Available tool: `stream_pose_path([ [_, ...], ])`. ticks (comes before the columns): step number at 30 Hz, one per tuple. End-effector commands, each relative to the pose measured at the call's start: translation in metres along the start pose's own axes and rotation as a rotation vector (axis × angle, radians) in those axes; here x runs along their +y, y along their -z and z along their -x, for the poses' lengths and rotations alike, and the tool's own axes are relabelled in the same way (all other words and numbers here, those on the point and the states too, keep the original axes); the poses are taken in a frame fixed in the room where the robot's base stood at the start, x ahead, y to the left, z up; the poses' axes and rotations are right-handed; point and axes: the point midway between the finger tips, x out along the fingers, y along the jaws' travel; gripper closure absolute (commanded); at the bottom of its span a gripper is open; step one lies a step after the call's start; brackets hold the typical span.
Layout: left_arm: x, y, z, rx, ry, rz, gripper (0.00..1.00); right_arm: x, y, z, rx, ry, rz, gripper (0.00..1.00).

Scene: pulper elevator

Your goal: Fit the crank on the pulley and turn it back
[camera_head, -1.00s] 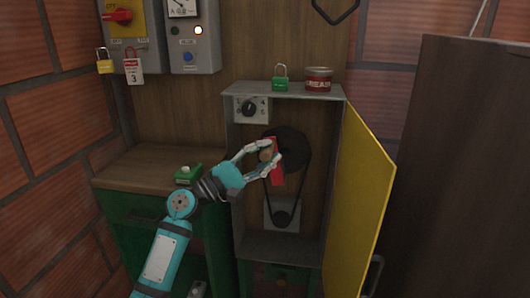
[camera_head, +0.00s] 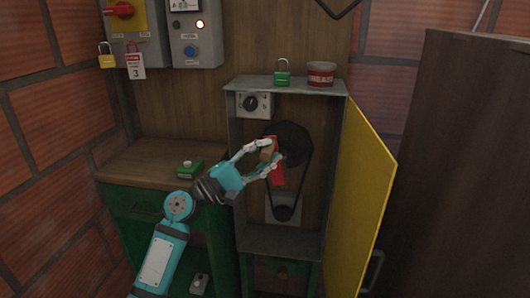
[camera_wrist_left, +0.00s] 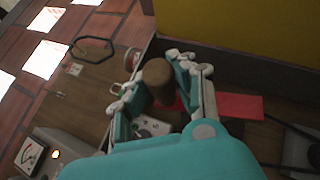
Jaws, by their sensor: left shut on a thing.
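The crank is a red bar (camera_head: 279,172) with a brown wooden handle (camera_head: 267,151). My left gripper (camera_head: 266,160) is shut on this handle, which also shows between the fingers in the left wrist view (camera_wrist_left: 158,75). The red bar shows there too (camera_wrist_left: 240,106), extending right. The large dark pulley (camera_head: 296,140) is inside the open grey cabinet, with a belt down to a small lower pulley (camera_head: 283,213). The crank overlaps the pulley's left side in the head view. I cannot tell whether it is seated on the shaft. My right gripper is not in view.
The yellow cabinet door (camera_head: 358,200) stands open on the right. A numbered dial (camera_head: 252,104) is inside, upper left. A green padlock (camera_head: 283,75) and a red tin (camera_head: 320,74) stand on top. A green-cased button box (camera_head: 190,168) is on the left bench.

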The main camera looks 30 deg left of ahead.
Motion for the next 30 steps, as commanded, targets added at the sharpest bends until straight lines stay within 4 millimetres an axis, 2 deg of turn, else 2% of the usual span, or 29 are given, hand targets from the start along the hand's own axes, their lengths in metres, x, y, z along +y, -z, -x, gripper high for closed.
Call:
stream_pose_path([
  [6,0.0,-0.011,0.008,0.0,-0.002,0.0,1.0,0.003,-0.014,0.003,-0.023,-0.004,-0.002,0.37],
  [15,-0.002,-0.026,0.019,0.0,-0.002,-0.001,1.0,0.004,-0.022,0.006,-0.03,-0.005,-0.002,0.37],
  [30,-0.004,-0.046,0.033,0.0,-0.002,0.0,1.0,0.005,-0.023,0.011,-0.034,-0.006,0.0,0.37],
])
